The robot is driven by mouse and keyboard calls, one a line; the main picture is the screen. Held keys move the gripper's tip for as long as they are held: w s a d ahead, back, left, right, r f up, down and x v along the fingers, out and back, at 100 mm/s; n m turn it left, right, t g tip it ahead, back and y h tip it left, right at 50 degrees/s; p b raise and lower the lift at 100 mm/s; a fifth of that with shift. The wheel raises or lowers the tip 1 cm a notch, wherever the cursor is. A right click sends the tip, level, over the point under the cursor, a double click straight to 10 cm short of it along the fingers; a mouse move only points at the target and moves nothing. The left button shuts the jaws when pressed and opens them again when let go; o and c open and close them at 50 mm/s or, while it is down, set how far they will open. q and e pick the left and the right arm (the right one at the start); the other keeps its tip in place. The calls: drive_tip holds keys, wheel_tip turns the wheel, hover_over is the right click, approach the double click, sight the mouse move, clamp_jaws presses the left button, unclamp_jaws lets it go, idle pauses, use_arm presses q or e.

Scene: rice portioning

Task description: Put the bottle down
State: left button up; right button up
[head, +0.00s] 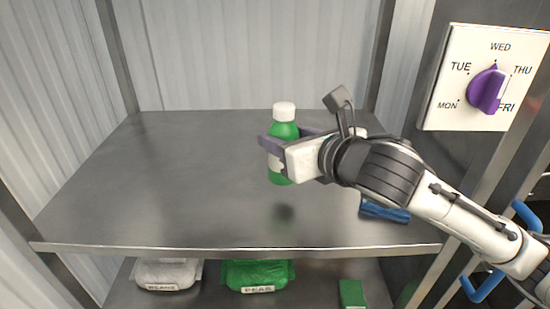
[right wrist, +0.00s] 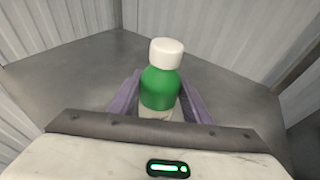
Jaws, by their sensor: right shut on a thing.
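A green bottle (head: 283,131) with a white cap is held upright by my right gripper (head: 270,144). The gripper's purple fingers are shut around its middle. A dark shadow lies on the metal shelf (head: 150,200) below the bottle, and the bottle's base appears a little above the surface. In the right wrist view the bottle (right wrist: 160,85) stands between the two fingers (right wrist: 157,105), with the shelf behind it. Its lower part is hidden there by the gripper body. My left gripper is not in view.
A blue object (head: 385,212) lies on the shelf's right side under my arm. The rest of the shelf top is clear. A purple day dial (head: 487,90) is at right.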

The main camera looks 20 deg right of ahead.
drive_tip(key=shift+f, duration=0.45)
wheel_tip(320, 180, down, 4)
drive_tip(key=shift+w+r+b, duration=0.1)
drive_tip(key=shift+b, duration=0.25)
drive_tip(key=o, duration=1.3)
drive_tip(key=shift+f, duration=0.25)
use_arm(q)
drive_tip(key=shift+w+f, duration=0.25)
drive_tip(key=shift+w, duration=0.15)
